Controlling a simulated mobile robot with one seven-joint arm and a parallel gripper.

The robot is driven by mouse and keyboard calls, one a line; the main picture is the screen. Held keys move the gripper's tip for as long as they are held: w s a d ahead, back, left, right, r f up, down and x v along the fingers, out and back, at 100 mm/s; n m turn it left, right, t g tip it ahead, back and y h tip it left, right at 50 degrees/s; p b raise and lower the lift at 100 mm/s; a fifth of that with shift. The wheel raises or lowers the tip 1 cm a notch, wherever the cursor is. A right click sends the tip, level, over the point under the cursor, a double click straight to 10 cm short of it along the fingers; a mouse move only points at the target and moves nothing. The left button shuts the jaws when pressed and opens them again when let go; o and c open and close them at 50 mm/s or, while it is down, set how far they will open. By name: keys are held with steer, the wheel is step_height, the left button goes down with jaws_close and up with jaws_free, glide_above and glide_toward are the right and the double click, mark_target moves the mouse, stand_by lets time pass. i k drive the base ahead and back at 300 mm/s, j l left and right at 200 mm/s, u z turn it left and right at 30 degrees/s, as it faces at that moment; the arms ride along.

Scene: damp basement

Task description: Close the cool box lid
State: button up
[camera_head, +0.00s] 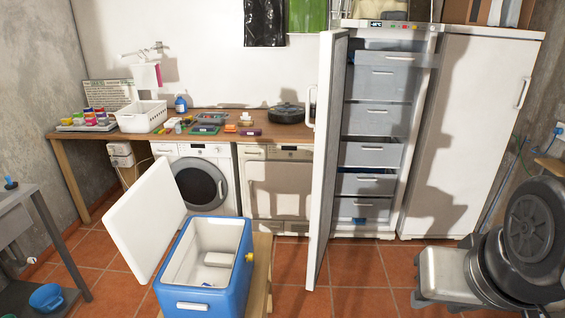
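The blue cool box (220,295) stands on a low wooden stand (262,272) at the bottom centre. Its white inside shows, with a small pale item at the far end that I cannot make out. Its white lid (146,222) is open, tilted up and out along the left side of the box. A yellow part (249,257) sits on the box's right side. My gripper is not in view.
An upright freezer stands behind with its door (325,160) open, jutting forward right of the box. A washing machine (196,178) is behind the lid. A grey shelf (40,220) stands left, and stacked wheels (520,245) right. Tiled floor shows between.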

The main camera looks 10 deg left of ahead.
mark_target(142, 224)
steer(key=j, duration=0.4)
steer(key=k+j, duration=0.15)
steer(key=j, duration=0.6)
steer(key=j+z, duration=0.15)
steer(key=j, duration=1)
steer(key=i+j, duration=0.1)
steer(key=j, duration=1.85)
steer(key=i+j+z, duration=0.15)
steer(key=j, duration=0.2)
steer(key=i+j+z, duration=0.15)
steer(key=j, duration=0.2)
